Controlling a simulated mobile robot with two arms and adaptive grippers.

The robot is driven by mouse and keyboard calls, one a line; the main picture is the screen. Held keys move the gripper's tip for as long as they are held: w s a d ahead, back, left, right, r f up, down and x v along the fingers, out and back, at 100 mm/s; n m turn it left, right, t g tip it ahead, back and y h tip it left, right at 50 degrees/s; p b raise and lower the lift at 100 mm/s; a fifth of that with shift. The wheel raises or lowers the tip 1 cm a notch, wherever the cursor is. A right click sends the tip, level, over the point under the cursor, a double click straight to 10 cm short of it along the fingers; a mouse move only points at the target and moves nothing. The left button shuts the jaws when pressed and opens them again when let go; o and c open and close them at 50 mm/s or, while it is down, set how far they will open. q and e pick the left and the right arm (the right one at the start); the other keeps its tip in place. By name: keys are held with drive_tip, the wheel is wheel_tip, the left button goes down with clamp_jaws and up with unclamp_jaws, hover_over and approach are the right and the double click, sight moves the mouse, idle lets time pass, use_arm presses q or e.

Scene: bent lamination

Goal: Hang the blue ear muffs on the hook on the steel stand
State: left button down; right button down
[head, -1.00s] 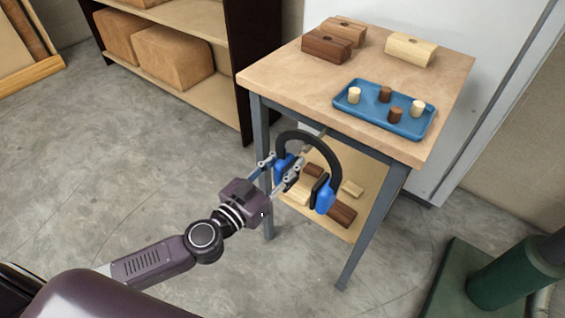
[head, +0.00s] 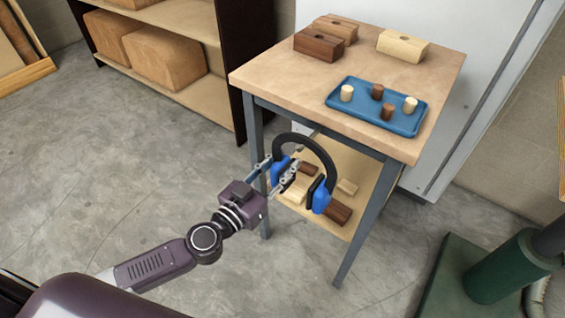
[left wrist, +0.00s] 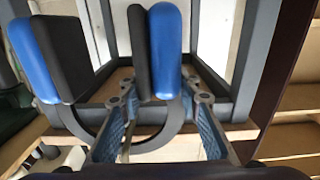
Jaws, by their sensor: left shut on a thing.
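The blue ear muffs (head: 320,197) have blue cups with black pads and a black headband. My left gripper (head: 279,173) is shut on the ear muffs at the cup on the left in the head view. It holds them in the air in front of the small table, with the headband arching upward. In the left wrist view, the blue cups (left wrist: 166,52) show with the band below them, and the fingers of my left gripper (left wrist: 160,118) are on both sides of one cup. My right gripper is not in view.
A wooden-topped table (head: 270,80) on grey legs stands right behind the ear muffs. A blue tray (head: 350,118) with several pegs and some wooden blocks (head: 402,46) are on it. A green post (head: 497,268) on a base stands at lower right. Floor at left is clear.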

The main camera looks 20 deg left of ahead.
use_arm(q)
drive_tip(key=c, duration=1.4)
unclamp_jaws()
drive_tip(key=shift+o, duration=0.2)
